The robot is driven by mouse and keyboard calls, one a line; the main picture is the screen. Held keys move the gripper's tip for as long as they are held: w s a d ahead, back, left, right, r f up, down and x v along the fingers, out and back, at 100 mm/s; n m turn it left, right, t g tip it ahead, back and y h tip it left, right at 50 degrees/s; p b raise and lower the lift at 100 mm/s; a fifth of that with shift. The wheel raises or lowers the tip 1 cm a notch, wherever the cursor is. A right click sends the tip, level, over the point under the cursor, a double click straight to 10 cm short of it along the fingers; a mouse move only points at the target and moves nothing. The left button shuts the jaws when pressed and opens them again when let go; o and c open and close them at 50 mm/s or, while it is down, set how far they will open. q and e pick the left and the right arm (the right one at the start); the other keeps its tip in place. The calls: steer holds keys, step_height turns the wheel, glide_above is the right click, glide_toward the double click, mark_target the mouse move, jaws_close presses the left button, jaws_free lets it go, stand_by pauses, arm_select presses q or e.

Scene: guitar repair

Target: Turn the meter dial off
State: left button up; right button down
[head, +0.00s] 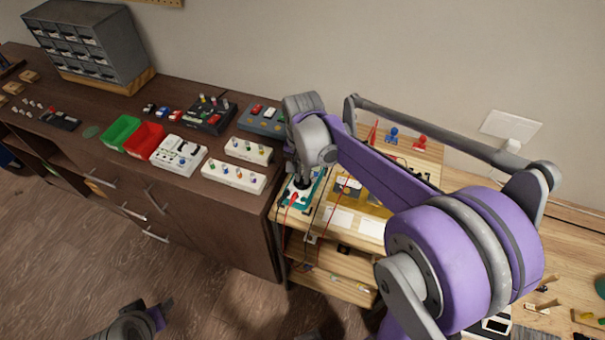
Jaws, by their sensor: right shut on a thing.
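The meter (315,196) looks like a teal-edged box with a pale face and red leads, on the left end of the light wooden bench. My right gripper (302,184) points down onto it, shut on what appears to be the meter dial. The dial itself is hidden beneath the gripper, so its setting cannot be read. My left gripper (165,309) is low at the bottom left, over the floor and away from the meter. It is too small and dark to tell whether it is open.
Red cables hang from the bench front.

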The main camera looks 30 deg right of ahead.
mark_target(302, 180)
steer(key=c, duration=0.9)
jaws_free()
steer(key=shift+o, duration=0.2)
step_height(302, 180, up, 11)
steer(key=shift+p, duration=0.3)
steer(key=shift+s+a+f, duration=0.1)
steer(key=s+a+f+n+t, duration=0.2)
steer(key=s+a+f+n, duration=0.1)
steer(key=s, duration=0.4)
steer(key=s+a+f+n+t, duration=0.3)
steer(key=s+f+n, duration=0.3)
steer(key=s+n, duration=0.1)
steer(key=shift+s+a+f+t, duration=0.25)
steer(key=shift+a+f+t, duration=0.05)
steer(key=shift+a, duration=0.1)
